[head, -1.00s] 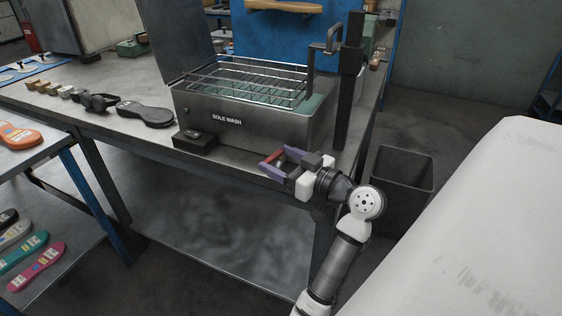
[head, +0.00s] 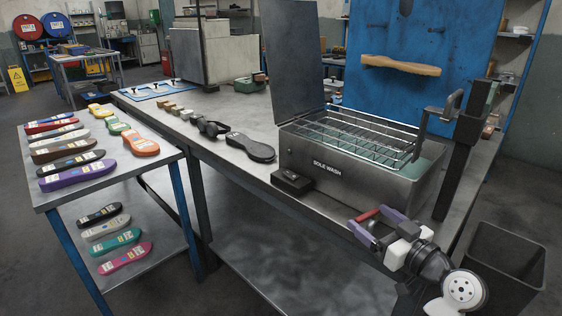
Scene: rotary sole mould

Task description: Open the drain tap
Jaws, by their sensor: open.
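The steel sole wash tank (head: 345,185) stands on the bench at right, with a wire rack (head: 360,138) across its top. A small red bar (head: 366,214), which looks like the drain tap's handle, shows low at the tank's front right. My gripper (head: 368,223) has purple fingers and is open. Its fingertips are at the red bar, which seems to lie across or between them; I cannot tell whether they touch. The tap's body is not clearly visible.
A black box (head: 292,181) sits at the tank's front left, with a dark sole (head: 250,147) beyond it. A black post (head: 462,150) rises right of the tank. A dark bin (head: 505,262) stands on the floor at right. A side table (head: 165,157) holds coloured soles.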

